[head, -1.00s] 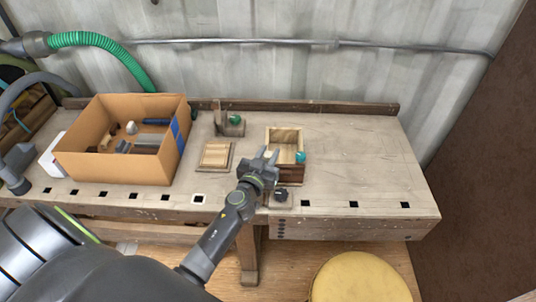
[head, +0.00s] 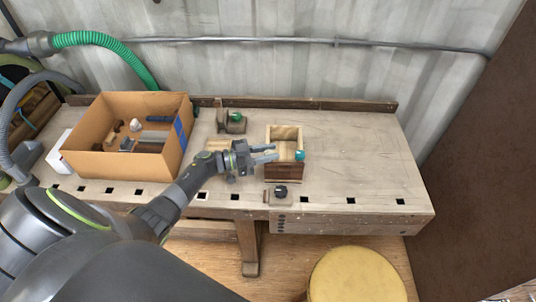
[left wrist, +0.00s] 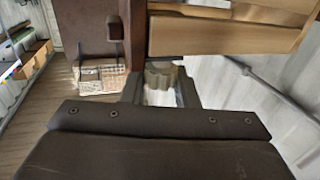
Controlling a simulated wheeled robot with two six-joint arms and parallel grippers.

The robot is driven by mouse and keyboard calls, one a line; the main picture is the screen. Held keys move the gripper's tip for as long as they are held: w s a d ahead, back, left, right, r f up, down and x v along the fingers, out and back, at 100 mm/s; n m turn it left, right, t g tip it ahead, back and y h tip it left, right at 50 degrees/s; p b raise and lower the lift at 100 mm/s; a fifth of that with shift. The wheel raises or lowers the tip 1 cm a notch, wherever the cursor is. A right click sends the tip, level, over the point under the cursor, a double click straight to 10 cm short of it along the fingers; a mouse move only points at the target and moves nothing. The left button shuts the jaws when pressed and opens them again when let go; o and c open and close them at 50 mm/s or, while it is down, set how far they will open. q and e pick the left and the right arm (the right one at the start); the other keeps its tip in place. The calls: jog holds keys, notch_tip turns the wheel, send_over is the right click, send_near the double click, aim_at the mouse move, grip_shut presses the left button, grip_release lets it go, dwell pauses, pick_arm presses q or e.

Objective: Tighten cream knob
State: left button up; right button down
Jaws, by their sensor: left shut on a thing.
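A small wooden box (head: 284,172) with a dark front stands on the workbench, a teal knob (head: 300,155) on its right side. My left gripper (head: 275,153) reaches in from the left at the box's left side. In the left wrist view, the cream knob (left wrist: 161,74) sits between the two fingers of my left gripper (left wrist: 160,90), which are shut on it. Pale wood of the box (left wrist: 220,38) shows just beyond the knob. I cannot make out the cream knob in the head view. My right gripper is not in view.
A cardboard box (head: 115,165) with several loose parts stands on the left of the workbench (head: 360,150). A fixture with a green knob (head: 236,117) stands behind my gripper. A black knob (head: 281,190) is at the front edge. The bench's right side is clear.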

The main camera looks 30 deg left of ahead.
pick_arm(q)
jog(key=m+g+h+b, duration=0.1)
jog(key=g+b, duration=0.1)
jog(key=m+g+h+b, duration=0.1)
jog(key=m+b, duration=0.1)
jog(key=shift+w+f+g+h, duration=0.1)
jog(key=shift+f+g+h, duration=0.1)
jog(key=shift+g+h, duration=0.15)
jog(key=shift+r+m+g+h+b, duration=0.15)
jog(key=shift+m+g+h+b, duration=0.3)
jog(key=shift+m+g+b, duration=0.4)
jog(key=o, duration=1)
jog(key=shift+d, duration=0.1)
